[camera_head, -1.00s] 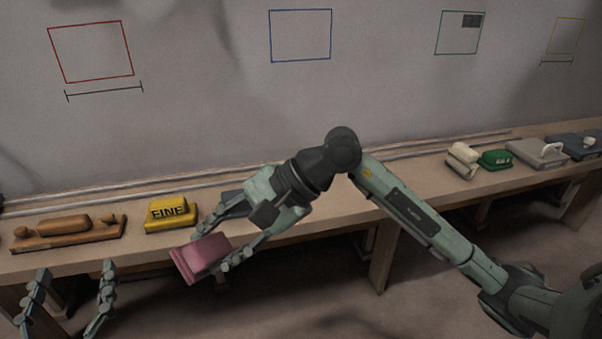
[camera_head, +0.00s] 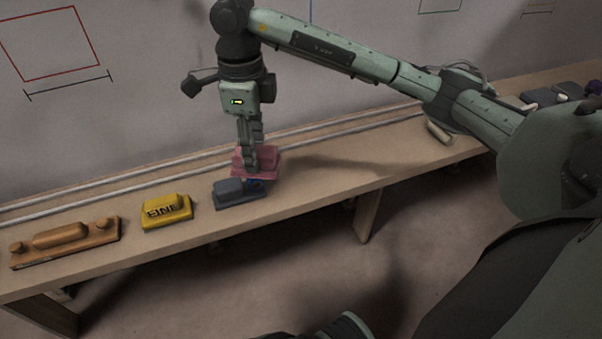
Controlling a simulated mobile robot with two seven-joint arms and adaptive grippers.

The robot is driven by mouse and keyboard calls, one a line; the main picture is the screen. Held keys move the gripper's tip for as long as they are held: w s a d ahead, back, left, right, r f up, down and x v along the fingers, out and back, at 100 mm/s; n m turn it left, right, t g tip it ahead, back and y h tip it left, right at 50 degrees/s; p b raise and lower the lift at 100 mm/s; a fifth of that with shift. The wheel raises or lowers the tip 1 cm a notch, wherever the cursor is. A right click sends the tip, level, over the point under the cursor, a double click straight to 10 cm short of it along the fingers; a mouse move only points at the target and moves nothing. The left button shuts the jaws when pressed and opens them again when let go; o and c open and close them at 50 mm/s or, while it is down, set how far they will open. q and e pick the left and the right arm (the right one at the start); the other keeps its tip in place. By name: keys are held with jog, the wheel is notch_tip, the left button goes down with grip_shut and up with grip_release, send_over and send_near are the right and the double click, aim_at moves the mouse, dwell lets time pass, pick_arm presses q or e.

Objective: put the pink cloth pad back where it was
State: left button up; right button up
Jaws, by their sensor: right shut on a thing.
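The pink cloth pad (camera_head: 268,160) is at the workbench, at the right end of the row of sanding blocks. My right gripper (camera_head: 252,158) points straight down and is shut on the pad from above. The pad overlaps the back right of the grey block (camera_head: 232,190) in the picture. I cannot tell whether it touches the block or the bench top. A small blue patch shows just below the pad. My left gripper is out of the picture.
The wooden bench (camera_head: 330,178) carries a yellow block marked FINE (camera_head: 166,212) and a long orange-brown sanding block (camera_head: 64,238). Bare bench lies right of the pad. Grey pipes run along the wall, with a red outlined rectangle (camera_head: 98,38) above.

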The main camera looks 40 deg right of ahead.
jog(key=m, duration=0.1)
jog(key=w+m, duration=0.1)
jog(key=shift+w+a+r+m, duration=0.1)
jog(key=shift+r+m, duration=0.1)
jog(key=shift+m, duration=0.1)
jog(key=shift+w+d+f+m, duration=0.1)
jog(key=shift+d+f+m, duration=0.1)
jog(key=shift+m, duration=0.2)
jog(key=d+f, duration=0.2)
jog(key=d, duration=0.1)
jog(key=d+f, duration=0.2)
jog(key=d, duration=0.2)
jog(key=d+f+p, duration=0.1)
jog(key=d+f, duration=0.1)
jog(key=d, duration=0.2)
jog(key=shift+f, duration=0.3)
notch_tip(320, 180, down, 4)
jog(key=shift+d+r, duration=0.1)
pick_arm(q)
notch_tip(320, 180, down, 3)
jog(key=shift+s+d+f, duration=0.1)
pick_arm(e)
jog(key=shift+f, duration=0.2)
jog(key=shift+f, duration=0.1)
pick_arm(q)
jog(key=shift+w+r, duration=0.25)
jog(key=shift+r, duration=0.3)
pick_arm(e)
jog(key=o, duration=1.3)
